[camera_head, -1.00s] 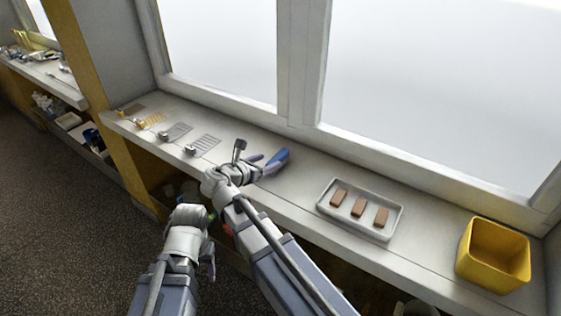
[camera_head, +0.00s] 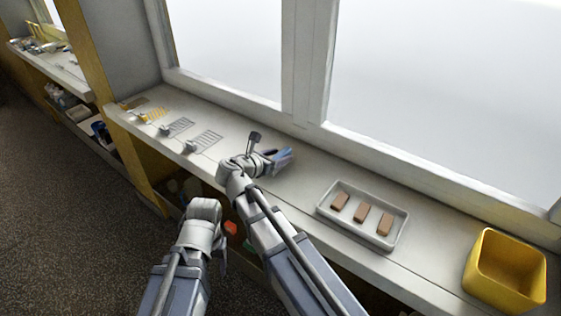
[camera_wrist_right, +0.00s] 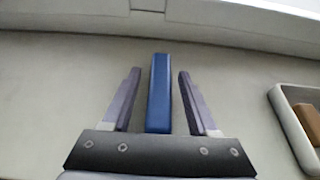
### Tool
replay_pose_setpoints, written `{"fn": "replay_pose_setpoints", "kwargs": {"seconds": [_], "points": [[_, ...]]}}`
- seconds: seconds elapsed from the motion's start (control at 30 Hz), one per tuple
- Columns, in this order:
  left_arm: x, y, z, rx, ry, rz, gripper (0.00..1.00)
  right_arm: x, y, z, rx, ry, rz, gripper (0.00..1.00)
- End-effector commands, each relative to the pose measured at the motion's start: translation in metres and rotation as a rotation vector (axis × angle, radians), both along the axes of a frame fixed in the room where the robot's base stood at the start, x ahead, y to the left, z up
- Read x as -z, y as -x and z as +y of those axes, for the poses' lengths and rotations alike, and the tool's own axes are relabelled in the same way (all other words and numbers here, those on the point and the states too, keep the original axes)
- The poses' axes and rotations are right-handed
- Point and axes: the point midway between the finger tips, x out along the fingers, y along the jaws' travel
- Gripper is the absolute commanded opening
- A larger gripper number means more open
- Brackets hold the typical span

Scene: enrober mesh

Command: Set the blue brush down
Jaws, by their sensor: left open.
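The blue brush (camera_wrist_right: 158,95) lies on the pale counter between the two fingers of my right gripper (camera_wrist_right: 160,72). In the wrist view a gap shows on each side of it, so the fingers are open and apart from it. In the head view my right gripper (camera_head: 281,158) is low over the counter and partly hides the brush. Whether the brush's whole length rests on the counter is hard to tell. My left gripper (camera_head: 222,258) hangs in front of the counter's edge, mostly hidden behind its own wrist, and holds nothing that I can see.
A white tray (camera_head: 330,217) with three brown bars stands right of my right gripper. A yellow bin (camera_head: 482,275) stands further right. Wire mesh pieces (camera_head: 205,140) with small grey blocks lie to the left. The window frame (camera_head: 305,100) rises behind the counter.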

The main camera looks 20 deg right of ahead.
Motion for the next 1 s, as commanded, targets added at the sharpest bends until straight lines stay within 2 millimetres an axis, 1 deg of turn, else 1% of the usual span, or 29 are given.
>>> {"fn": "replay_pose_setpoints", "kwargs": {"seconds": [0.03, 0.07, 0.5, 1.0], "points": [[0.0000, -0.0002, -0.0001, 0.000, 0.000, 0.000, 0.62, 0.0000, 0.0001, -0.0001, 0.000, 0.000, 0.000, 0.53], [0.0000, -0.0002, -0.0001, 0.000, 0.000, 0.000, 0.62, 0.0000, 0.0000, -0.0001, 0.000, 0.000, 0.000, 0.49], [0.0000, -0.0002, -0.0001, 0.000, 0.000, 0.000, 0.62, 0.0000, 0.0001, -0.0002, 0.001, 0.000, 0.000, 0.00], [-0.0012, -0.0002, -0.0001, 0.000, 0.000, 0.000, 0.62, -0.0012, 0.0002, -0.0001, 0.001, 0.000, 0.000, 0.00]]}}
